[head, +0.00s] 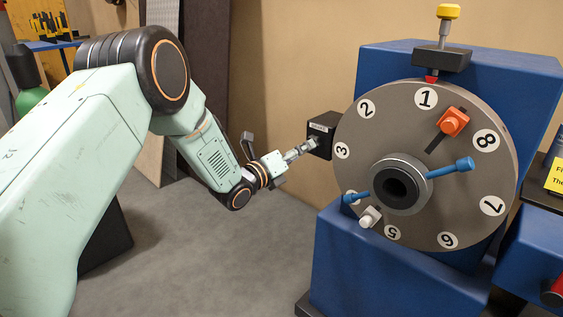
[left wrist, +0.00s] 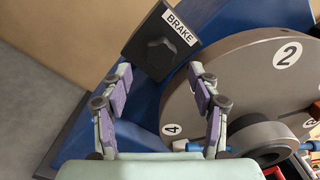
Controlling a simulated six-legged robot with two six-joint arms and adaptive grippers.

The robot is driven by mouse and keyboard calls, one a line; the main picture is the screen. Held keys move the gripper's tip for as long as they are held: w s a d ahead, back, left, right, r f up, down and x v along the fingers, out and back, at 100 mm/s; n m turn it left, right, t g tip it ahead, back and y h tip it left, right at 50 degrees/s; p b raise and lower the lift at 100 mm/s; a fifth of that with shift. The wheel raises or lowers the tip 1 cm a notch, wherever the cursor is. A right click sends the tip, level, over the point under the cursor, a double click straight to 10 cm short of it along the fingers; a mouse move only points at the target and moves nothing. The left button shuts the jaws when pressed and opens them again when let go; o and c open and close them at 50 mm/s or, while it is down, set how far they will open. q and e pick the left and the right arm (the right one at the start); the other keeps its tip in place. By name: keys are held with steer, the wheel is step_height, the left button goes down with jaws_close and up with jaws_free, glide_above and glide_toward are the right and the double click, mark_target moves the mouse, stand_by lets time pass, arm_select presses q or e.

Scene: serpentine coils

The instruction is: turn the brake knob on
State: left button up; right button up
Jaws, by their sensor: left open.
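The brake box (head: 322,133) is a small black box at the left edge of the numbered disc in the head view. In the left wrist view the box (left wrist: 143,40) has a white BRAKE label, and a dark lobed knob (left wrist: 160,53) stands on its face below the label. My left gripper (head: 306,148) comes in from the left, close in front of the box. My right gripper is not in view.
The large grey numbered disc (head: 470,150) has blue handles, an orange block (head: 453,121) and a white peg (head: 370,217). A blue housing (head: 525,80) stands behind it. A yellow-topped plunger (head: 447,12) is above. Open floor (head: 220,270) lies left of the housing.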

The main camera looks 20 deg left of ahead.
arm_select(q)
steer(key=v, duration=0.7)
steer(key=shift+s, duration=0.35)
steer(key=s+d+f+n+g+y, duration=0.15)
steer(key=s+f+n+g, duration=0.25)
steer(key=s+f+n, duration=0.6)
steer(key=s+f+n+g+y, duration=0.4)
steer(key=f+n, duration=0.5)
steer(key=n, duration=0.6)
steer(key=s+f+n+g, duration=0.2)
steer(key=s+f+g, duration=0.1)
steer(key=s, duration=0.7)
steer(key=s+d+f+n+g+p, duration=0.1)
steer(key=s+f+n+g, duration=0.1)
steer(key=s, duration=0.8)
steer(key=s+f+n+g+p, duration=0.1)
steer(key=s+f+n+g, duration=0.1)
steer(key=s, duration=0.9)
steer(key=shift+d+f+n+g+y, duration=0.35)
steer(key=shift+f+g, duration=0.45)
steer(key=shift+g, duration=0.2)
